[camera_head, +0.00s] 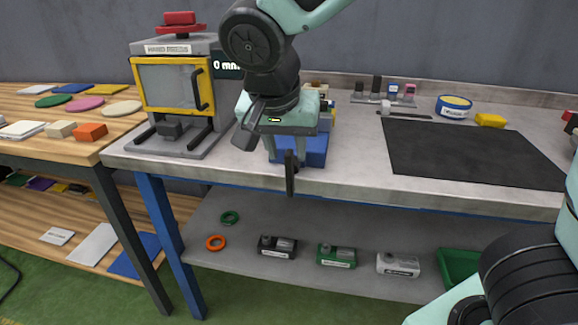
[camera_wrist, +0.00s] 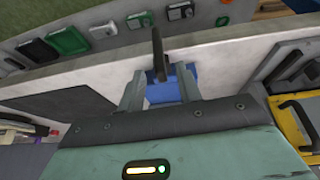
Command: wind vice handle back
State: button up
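The blue vice (camera_head: 316,152) stands at the front edge of the grey bench, mostly hidden behind my gripper (camera_head: 289,138). Its dark handle bar (camera_head: 291,178) stands nearly upright in front of the bench edge. In the wrist view, the handle (camera_wrist: 158,50) rises between and beyond the two grey fingers of my gripper (camera_wrist: 159,77). The blue vice body (camera_wrist: 163,92) shows in the gap between them. The fingers are apart, one on each side of the handle's line. I cannot tell whether either finger touches the handle.
A yellow-framed press (camera_head: 174,85) stands left on the bench. A black mat (camera_head: 465,150) lies right, with a tape roll (camera_head: 454,107) and yellow block (camera_head: 490,120) behind it. The lower shelf (camera_head: 310,225) holds several small boxes and two rings. Floor in front looks clear.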

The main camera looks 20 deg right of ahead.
aim_at(291, 169)
jog(key=shift+x, duration=2.4)
jog(key=c, duration=0.7)
jog(key=shift+c, duration=0.2)
jog(key=shift+r, duration=0.15)
